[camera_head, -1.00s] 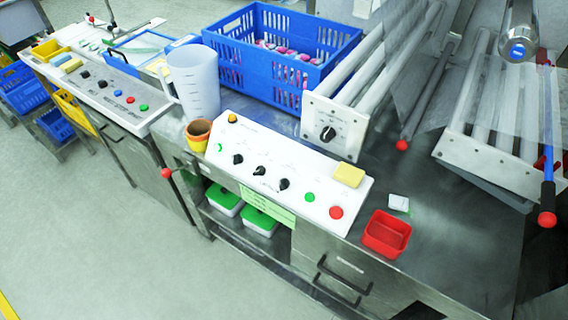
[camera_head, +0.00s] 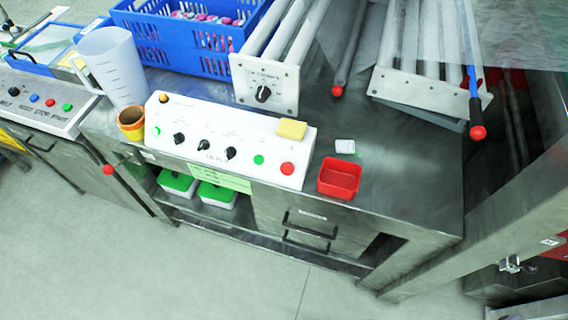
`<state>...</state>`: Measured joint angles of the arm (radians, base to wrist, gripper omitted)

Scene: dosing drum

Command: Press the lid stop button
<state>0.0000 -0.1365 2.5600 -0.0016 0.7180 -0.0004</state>
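A white control panel (camera_head: 230,145) stands on the steel bench. It has a red button (camera_head: 287,169) at its right end, a green button (camera_head: 258,160) beside that, and several black knobs. A second panel (camera_head: 40,110) at the left edge also carries a red button (camera_head: 50,102), between a blue and a green one. The labels are too small to read, so I cannot tell which button is the lid stop. My gripper is not in view.
A yellow block (camera_head: 292,129) lies on the white panel's upper right part. A red tray (camera_head: 339,178) stands just right of the panel. A blue crate (camera_head: 185,45), a clear jug (camera_head: 112,68) and a roller unit (camera_head: 262,85) stand behind. Bare bench lies right of the tray.

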